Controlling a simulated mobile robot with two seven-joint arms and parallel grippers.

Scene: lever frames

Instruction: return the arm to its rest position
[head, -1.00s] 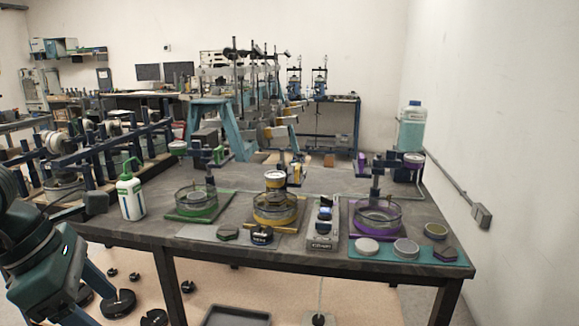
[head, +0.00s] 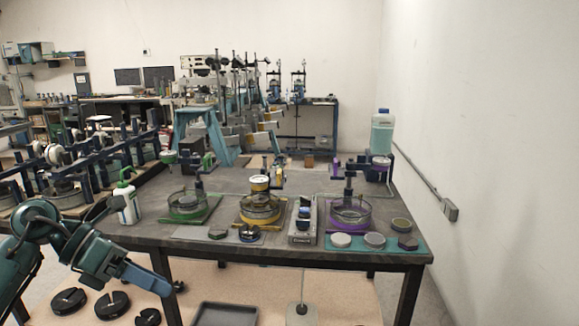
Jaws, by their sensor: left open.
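My left arm comes in from the lower left in the head view, and its teal gripper (head: 158,281) hangs in front of the table's left front corner. The gripper is open, and I see nothing between its fingers. It looks apart from the dark workbench (head: 290,181). My right arm and gripper are not in view.
On the workbench stand a white bottle with green cap (head: 125,200), glass dishes on green (head: 187,207), yellow (head: 260,209) and purple (head: 351,212) plates, and a clear jug (head: 382,132). Black discs (head: 112,305) and a dark tray (head: 226,314) lie below. A wall bounds the right.

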